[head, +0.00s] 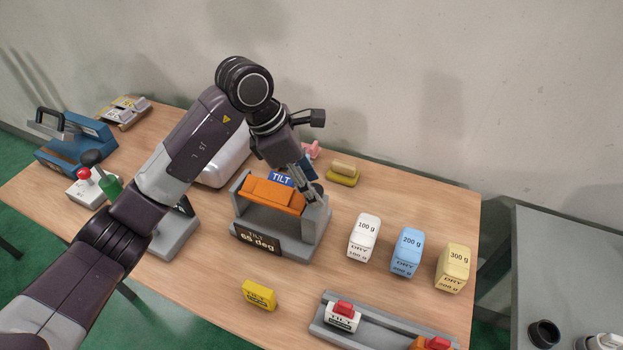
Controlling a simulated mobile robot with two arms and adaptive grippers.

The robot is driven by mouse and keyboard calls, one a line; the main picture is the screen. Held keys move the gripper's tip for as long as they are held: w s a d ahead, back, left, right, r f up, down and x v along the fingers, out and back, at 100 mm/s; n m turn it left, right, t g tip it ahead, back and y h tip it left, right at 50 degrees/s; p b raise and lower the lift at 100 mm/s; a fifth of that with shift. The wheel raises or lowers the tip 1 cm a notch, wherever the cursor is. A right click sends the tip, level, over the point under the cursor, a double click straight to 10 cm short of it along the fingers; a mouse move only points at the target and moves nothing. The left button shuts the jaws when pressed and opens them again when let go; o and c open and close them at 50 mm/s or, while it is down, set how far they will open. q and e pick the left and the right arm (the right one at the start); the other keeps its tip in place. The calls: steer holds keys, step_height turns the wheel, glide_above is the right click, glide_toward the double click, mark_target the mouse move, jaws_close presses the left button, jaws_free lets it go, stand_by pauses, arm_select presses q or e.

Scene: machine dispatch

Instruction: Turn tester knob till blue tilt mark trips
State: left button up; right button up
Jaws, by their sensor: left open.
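The tilt tester (283,246) is a grey frame on the wooden table with an orange cradle (272,196) between its side posts. A dark plate on its front (256,240) reads "65 deg". A blue plate with "TILT" (281,179) shows at the cradle's back edge. A dark round knob (319,189) sits at the right post, partly hidden by my gripper. My left gripper (311,193) is open, pointing down at the knob; I cannot tell whether it touches it. My right gripper is out of view.
White (364,238), blue (407,252) and yellow (453,268) weight bags stand right of the tester. A yellow block (259,295) lies in front, near a grey rail (384,331) holding a white, red-topped block (342,316). A blue machine (76,144) stands far left.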

arm_select(q)
steer(key=shift+f, duration=0.2)
steer(key=shift+c, duration=0.4)
steer(key=c, duration=1)
steer(key=n+t+b, duration=0.1)
steer(key=n+b, duration=0.2)
steer(key=b, duration=0.2)
steer(key=shift+f+n+y, duration=0.15)
steer(key=shift+n+y, duration=0.15)
steer(key=shift+c, duration=0.2)
steer(key=shift+d+n+t+b, duration=0.1)
steer(key=shift+n+t+b, duration=0.45)
steer(key=shift+b, duration=0.2)
steer(key=shift+r, duration=0.2)
steer(key=o, duration=1.1)
steer(key=shift+s, duration=0.1)
